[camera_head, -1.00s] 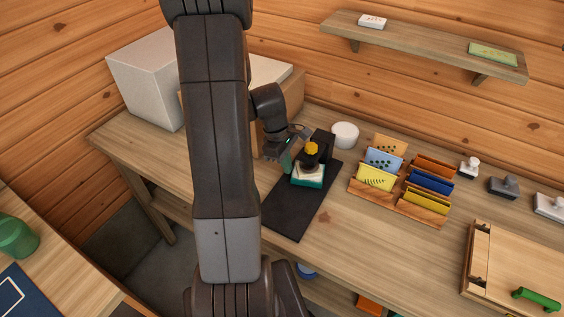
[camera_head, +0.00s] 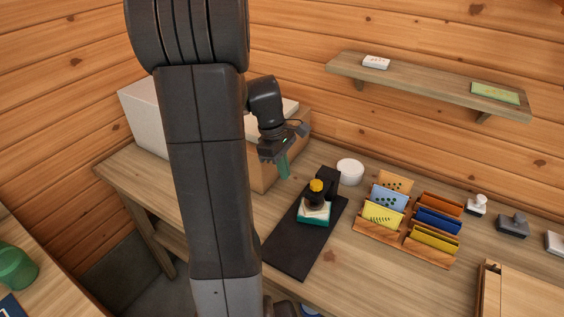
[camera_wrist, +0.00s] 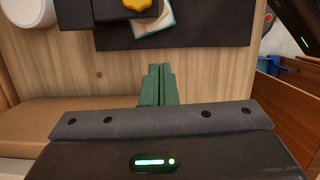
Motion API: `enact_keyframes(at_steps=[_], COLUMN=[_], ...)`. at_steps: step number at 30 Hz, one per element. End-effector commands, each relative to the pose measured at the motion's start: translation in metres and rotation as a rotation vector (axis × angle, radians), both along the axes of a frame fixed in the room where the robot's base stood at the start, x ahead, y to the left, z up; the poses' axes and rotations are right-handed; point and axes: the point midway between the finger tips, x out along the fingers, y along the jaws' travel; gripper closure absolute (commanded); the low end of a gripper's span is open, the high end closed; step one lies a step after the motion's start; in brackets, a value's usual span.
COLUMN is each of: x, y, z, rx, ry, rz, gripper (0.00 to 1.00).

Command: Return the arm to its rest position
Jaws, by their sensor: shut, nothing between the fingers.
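My gripper (camera_head: 284,166) is shut and empty, with green fingers pointing down above the bench, left of the black mat. In the wrist view its two green fingers (camera_wrist: 158,84) lie side by side over bare wood. My dark arm fills the left middle of the head view and hides part of the bench and a box behind it.
The wooden bench (camera_head: 350,262) holds a black mat (camera_head: 290,255) with a yellow-topped device (camera_head: 316,200). A white round tub (camera_head: 350,171), card holders (camera_head: 430,241) and stamps (camera_head: 512,225) stand to the right. A cardboard box (camera_head: 262,178) is close behind my gripper. A shelf (camera_head: 425,86) hangs above.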

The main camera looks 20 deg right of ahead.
Motion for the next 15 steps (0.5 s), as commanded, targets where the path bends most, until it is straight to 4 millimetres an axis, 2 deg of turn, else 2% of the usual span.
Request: enact_keyframes(at_steps=[3, 6, 15], x=[0.003, 0.004, 0.004], y=[0.003, 0.004, 0.004], z=[0.015, 0.021, 0.023], rx=[-0.001, -0.001, 0.001], ry=[-0.002, -0.001, 0.001], rz=[0.000, 0.000, 0.000], gripper=[1.00, 1.00, 1.00])
